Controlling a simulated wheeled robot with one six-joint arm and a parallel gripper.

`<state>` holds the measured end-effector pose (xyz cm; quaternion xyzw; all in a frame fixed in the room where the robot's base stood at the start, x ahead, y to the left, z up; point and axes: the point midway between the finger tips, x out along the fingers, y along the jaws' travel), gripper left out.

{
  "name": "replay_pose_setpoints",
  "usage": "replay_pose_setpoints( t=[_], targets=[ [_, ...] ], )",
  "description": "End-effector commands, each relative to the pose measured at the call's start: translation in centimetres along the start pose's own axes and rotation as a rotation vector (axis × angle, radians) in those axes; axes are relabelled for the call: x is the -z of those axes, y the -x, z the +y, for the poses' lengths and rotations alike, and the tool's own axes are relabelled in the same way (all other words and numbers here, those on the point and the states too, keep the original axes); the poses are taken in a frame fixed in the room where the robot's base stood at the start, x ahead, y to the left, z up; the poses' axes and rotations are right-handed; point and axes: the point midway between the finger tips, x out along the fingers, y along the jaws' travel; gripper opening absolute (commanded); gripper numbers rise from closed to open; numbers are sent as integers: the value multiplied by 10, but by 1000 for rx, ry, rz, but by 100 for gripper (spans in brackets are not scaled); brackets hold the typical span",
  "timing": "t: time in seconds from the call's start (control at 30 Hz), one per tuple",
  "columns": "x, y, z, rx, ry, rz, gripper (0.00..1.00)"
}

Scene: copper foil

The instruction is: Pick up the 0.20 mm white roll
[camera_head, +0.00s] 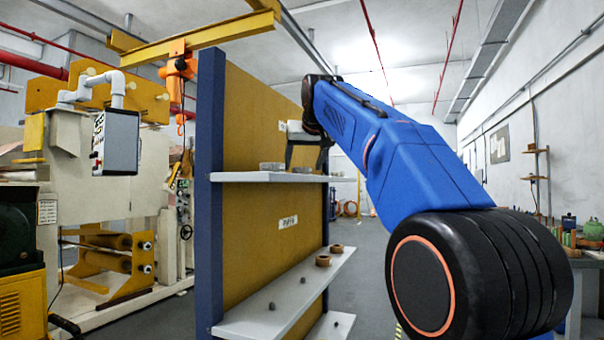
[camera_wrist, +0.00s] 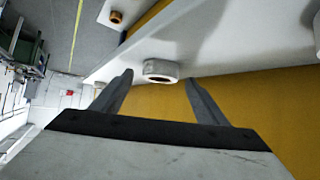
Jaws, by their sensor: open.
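A pale white roll (camera_wrist: 161,70) with a dark centre hole shows between my fingertips in the wrist view, on the white shelf. My gripper (camera_wrist: 158,78) is open, with one finger on each side of the roll and no visible hold on it. In the head view two pale rolls, one on the left (camera_head: 270,166) and one on the right (camera_head: 301,169), sit on the upper shelf (camera_head: 240,177), below my gripper. I cannot tell which is the 0.20 mm roll, as no size marking is readable. Another pale roll (camera_wrist: 317,36) is cut off at the wrist view's right edge.
The yellow back panel (camera_head: 250,120) stands behind the shelves. Brown rolls (camera_head: 322,260) and small dark items (camera_head: 302,280) lie on the lower shelf (camera_head: 250,325). A blue post (camera_head: 208,200) edges the rack's left side. Machinery (camera_head: 80,180) stands farther left.

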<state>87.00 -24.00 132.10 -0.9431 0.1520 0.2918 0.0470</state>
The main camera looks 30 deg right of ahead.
Motion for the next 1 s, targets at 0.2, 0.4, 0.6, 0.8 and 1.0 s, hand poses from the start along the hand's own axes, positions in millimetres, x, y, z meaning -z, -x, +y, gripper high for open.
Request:
replay_pose_setpoints(
  t=[0.2,0.4,0.6,0.8,1.0],
  targets=[
    [0,-15,0,0,0,0,67],
    [0,-15,0,0,0,0,53],
    [0,-14,0,0,0,0,22],
    [1,-14,0,0,0,1,22],
    [10,-8,0,0,0,2,22]
  ],
)
